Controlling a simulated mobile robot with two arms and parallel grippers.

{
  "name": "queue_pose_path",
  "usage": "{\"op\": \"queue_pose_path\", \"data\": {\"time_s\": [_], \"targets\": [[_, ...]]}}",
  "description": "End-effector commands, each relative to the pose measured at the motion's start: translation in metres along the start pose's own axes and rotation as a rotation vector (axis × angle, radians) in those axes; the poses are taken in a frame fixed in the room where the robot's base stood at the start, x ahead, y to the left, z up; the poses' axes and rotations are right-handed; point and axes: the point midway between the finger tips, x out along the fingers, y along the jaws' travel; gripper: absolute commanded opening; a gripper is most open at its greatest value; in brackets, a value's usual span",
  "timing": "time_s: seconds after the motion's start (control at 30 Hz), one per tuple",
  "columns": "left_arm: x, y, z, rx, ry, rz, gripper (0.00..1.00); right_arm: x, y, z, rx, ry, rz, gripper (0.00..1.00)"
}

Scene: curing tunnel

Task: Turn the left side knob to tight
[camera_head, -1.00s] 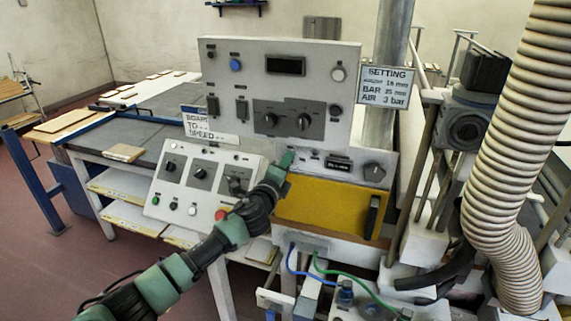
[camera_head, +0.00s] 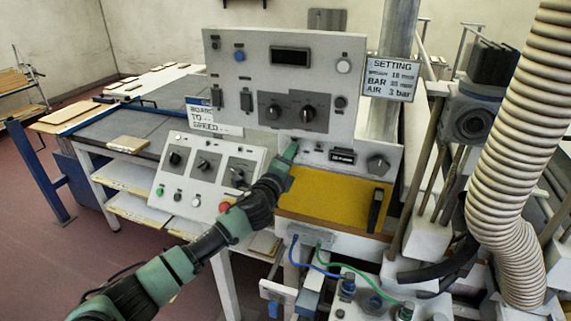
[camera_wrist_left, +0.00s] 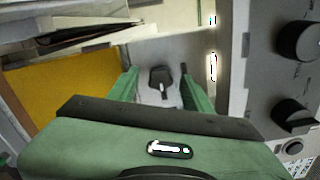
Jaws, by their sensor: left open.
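My left gripper (camera_head: 291,150) reaches in from the left to the left end of the low white panel, just above the yellow plate. In the left wrist view the gripper (camera_wrist_left: 160,90) is open, one green finger on each side of a dark knob (camera_wrist_left: 160,80) with a pale pointer. The fingers stand apart from the knob's sides; how deep it sits between them I cannot tell. In the head view my gripper hides the panel's left end, so this knob is not clear there. Its dial marks are unreadable. My right gripper is not in view.
Another dark knob (camera_head: 377,166) is at the low panel's right end. The upper control panel (camera_head: 240,75) overhangs it with two knobs (camera_head: 290,112). The yellow plate (camera_head: 335,190) lies below, with a black handle. A sloped button box (camera_head: 205,175) stands left, a ribbed hose (camera_head: 515,150) right.

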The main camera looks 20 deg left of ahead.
Motion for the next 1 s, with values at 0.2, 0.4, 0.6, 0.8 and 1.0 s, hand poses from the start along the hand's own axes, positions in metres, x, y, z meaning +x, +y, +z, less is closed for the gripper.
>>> {"op": "queue_pose_path", "data": {"time_s": [0.2,0.4,0.6,0.8,1.0], "targets": [[-0.032,0.003,-0.001,0.002,0.002,0.000,0.50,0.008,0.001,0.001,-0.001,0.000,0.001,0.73],[-0.059,0.003,-0.001,0.002,0.001,0.001,0.50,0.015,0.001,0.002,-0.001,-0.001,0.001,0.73],[-0.071,0.002,-0.001,0.000,0.001,0.002,0.50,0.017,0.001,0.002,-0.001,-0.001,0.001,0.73],[-0.072,0.001,0.000,0.000,0.000,0.002,0.50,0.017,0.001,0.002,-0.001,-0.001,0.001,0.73],[-0.072,0.001,-0.001,0.001,0.001,0.002,0.50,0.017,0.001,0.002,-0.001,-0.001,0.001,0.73]]}}
